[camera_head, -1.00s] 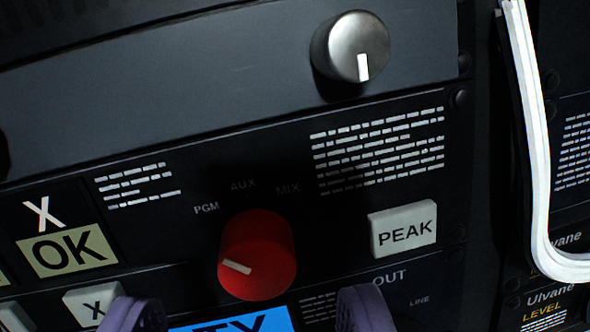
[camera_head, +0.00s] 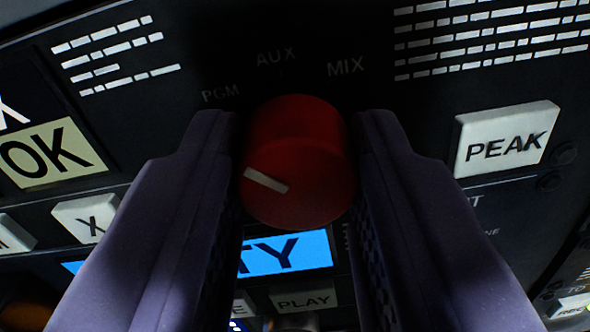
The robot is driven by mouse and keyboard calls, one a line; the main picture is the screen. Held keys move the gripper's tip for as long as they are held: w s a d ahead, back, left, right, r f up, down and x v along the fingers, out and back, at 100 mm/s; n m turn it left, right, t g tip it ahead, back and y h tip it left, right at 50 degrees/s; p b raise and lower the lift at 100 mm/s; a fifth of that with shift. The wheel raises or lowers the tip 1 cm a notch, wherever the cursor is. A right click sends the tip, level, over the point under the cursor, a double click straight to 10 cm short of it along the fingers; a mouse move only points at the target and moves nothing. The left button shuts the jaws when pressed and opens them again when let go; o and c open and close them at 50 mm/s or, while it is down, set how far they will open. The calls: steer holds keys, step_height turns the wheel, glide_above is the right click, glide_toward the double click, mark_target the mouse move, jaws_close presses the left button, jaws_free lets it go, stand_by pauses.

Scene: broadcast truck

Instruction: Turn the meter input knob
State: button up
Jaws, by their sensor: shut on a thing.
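The meter input knob is a red round knob (camera_head: 298,155) in the middle of the view, on a dark panel. Its white pointer line points to the left and slightly up. The labels PGM, AUX and MIX stand in an arc above it. My gripper (camera_head: 296,150) has its two purple fingers on the left and right sides of the knob and is shut on it. The fingers hide the knob's side edges and parts of the panel below.
A white PEAK button (camera_head: 506,138) is close on the right. An OK tile (camera_head: 45,155) and a white X button (camera_head: 88,218) are on the left. A blue lit display (camera_head: 285,254) and a PLAY button (camera_head: 305,298) lie below the knob.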

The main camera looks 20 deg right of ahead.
steer(key=shift+m, duration=0.3)
steer(key=m, duration=0.4)
steer(key=shift+m+p, duration=0.4)
steer(key=shift+m, duration=1.6)
steer(key=o, duration=1)
steer(key=shift+o, duration=0.2)
steer(key=v, duration=0.7)
steer(key=shift+s+a+b, duration=0.2)
steer(key=shift+s+b, duration=0.15)
steer(key=shift+b, duration=0.1)
